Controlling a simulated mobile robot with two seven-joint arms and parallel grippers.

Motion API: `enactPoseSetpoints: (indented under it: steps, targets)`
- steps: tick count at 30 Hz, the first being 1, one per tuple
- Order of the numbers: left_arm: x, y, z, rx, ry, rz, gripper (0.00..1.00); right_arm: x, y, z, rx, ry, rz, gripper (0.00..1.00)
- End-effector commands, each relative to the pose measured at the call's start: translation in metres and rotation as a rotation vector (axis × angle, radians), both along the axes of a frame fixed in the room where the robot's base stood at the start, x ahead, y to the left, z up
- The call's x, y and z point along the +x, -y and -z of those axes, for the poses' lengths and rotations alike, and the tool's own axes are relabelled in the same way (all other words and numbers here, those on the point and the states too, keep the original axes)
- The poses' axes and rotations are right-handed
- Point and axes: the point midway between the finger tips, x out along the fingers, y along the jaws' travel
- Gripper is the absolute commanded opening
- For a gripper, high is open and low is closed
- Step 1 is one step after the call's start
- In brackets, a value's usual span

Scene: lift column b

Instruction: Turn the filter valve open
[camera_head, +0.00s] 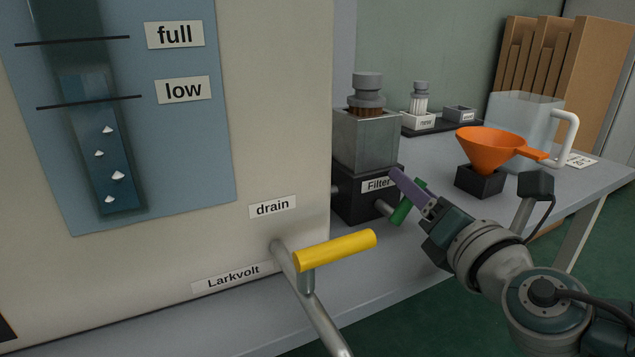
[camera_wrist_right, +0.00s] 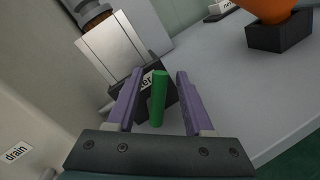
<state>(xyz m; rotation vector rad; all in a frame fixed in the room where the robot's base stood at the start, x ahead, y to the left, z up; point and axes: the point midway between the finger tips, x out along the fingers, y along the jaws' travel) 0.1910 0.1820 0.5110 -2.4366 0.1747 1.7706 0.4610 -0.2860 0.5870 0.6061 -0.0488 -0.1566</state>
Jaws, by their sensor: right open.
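The filter housing (camera_head: 366,140) is a clear-grey box with a grey cap on a black base labelled "Filter" (camera_head: 377,185). A green valve handle (camera_head: 404,208) sits at the front of the base, at the end of a short metal pipe (camera_head: 384,208). My right gripper (camera_head: 397,190) is at the handle with its purple fingers. In the wrist view the green handle (camera_wrist_right: 158,98) stands between the two open fingers (camera_wrist_right: 157,85), with gaps showing on both sides. The gripper partly hides the handle in the head view. My left gripper is not in view.
A yellow drain lever (camera_head: 335,250) on a pipe stands left of my right arm. The cream tank with a blue level gauge (camera_head: 205,130) fills the left. An orange funnel (camera_head: 490,148) on a black block, a clear jug (camera_head: 525,115) and a dark tray (camera_head: 440,127) stand behind.

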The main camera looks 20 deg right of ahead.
Motion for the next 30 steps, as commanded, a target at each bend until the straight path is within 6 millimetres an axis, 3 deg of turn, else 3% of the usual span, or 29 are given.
enactPoseSetpoints:
  steps: [5,18,30]
  targets:
    - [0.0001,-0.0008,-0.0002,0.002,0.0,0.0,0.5,-0.0001,-0.0001,-0.0002,0.0,0.0,0.0,0.51]
    - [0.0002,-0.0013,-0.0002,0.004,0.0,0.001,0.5,-0.0004,-0.0001,-0.0003,0.0,0.0,0.0,0.01]
    - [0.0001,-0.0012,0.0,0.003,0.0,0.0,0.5,-0.0004,0.0,-0.0002,0.001,0.0,0.0,0.0]
